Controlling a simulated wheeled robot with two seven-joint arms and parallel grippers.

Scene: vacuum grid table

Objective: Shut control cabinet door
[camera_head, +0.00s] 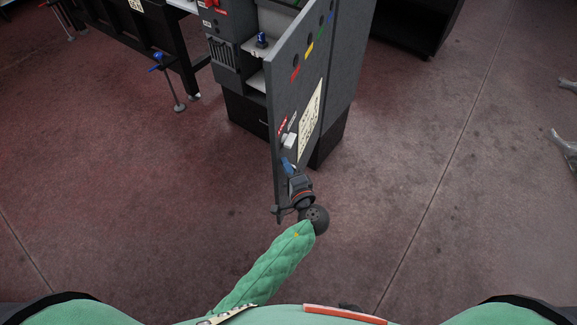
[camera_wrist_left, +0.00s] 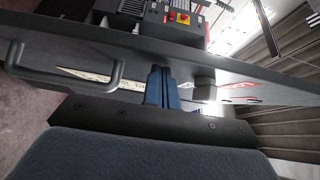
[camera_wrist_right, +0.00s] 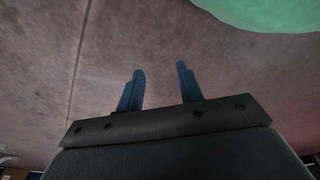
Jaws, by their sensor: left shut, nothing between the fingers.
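The control cabinet (camera_head: 340,85) is dark grey and stands upright at top centre of the head view. Its door (camera_head: 292,85) stands wide open toward me, with coloured marks, a pale label sheet and a small light handle block on its face. My left gripper (camera_head: 288,166) is shut and empty, close against the door's lower near part. In the left wrist view its blue fingers (camera_wrist_left: 158,84) are together at the grey door panel (camera_wrist_left: 215,64), beside a bar handle (camera_wrist_left: 70,80). Whether they touch the panel I cannot tell. My right gripper (camera_wrist_right: 160,88) is open and empty above the floor.
A black workbench (camera_head: 150,35) with a blue-topped clamp stand (camera_head: 170,80) is left of the cabinet. A dark unit (camera_head: 415,25) stands at the back right. Grey metallic parts (camera_head: 563,143) show at the right edge.

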